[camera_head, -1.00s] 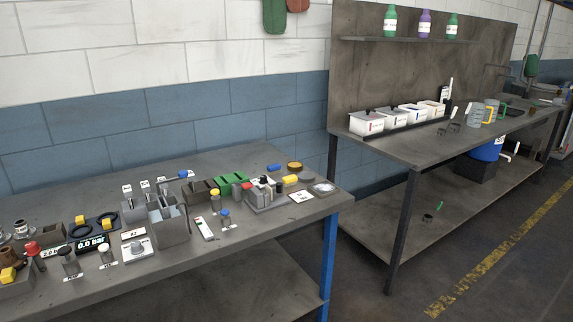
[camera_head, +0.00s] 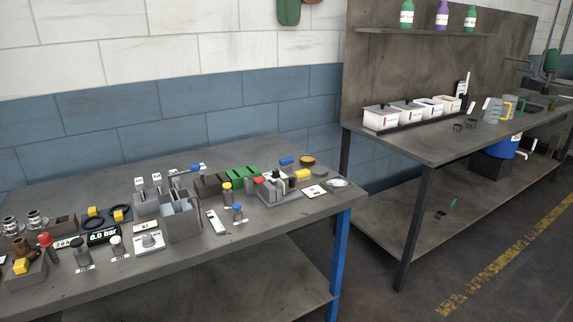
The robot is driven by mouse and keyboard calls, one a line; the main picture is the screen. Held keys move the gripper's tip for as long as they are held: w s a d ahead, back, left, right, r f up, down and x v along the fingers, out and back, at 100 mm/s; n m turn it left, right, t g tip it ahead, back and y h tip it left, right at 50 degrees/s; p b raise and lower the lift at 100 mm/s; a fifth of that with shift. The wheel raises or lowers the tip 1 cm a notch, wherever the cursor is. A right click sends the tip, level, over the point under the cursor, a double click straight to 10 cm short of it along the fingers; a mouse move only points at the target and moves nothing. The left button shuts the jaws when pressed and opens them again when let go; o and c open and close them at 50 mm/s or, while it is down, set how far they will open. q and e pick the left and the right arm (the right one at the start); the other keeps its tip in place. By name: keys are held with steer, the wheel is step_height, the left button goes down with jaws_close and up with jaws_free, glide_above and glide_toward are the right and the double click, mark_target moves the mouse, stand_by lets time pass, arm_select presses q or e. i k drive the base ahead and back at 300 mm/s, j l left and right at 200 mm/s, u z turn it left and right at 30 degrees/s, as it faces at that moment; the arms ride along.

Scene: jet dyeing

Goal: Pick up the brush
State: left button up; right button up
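I cannot make out the brush for certain in the head view. A small thin green item (camera_head: 453,203) and a small dark item (camera_head: 440,216) lie on the lower shelf of the right bench; they are too small to identify. A green ridged block (camera_head: 242,174) lies among the fittings on the left table (camera_head: 285,230); I cannot tell what it is. Neither of my grippers is in view.
The left table holds a grey open box (camera_head: 181,218), a pressure display (camera_head: 104,236) and several small parts. The right bench (camera_head: 410,142) carries white bins (camera_head: 381,118) and jugs (camera_head: 492,110). Bottles (camera_head: 407,14) stand on its upper shelf. Floor shows at right.

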mark_target(284, 163)
steer(key=i+l+u, duration=0.25)
steer(key=i+l, duration=1.45)
steer(key=i, duration=0.1)
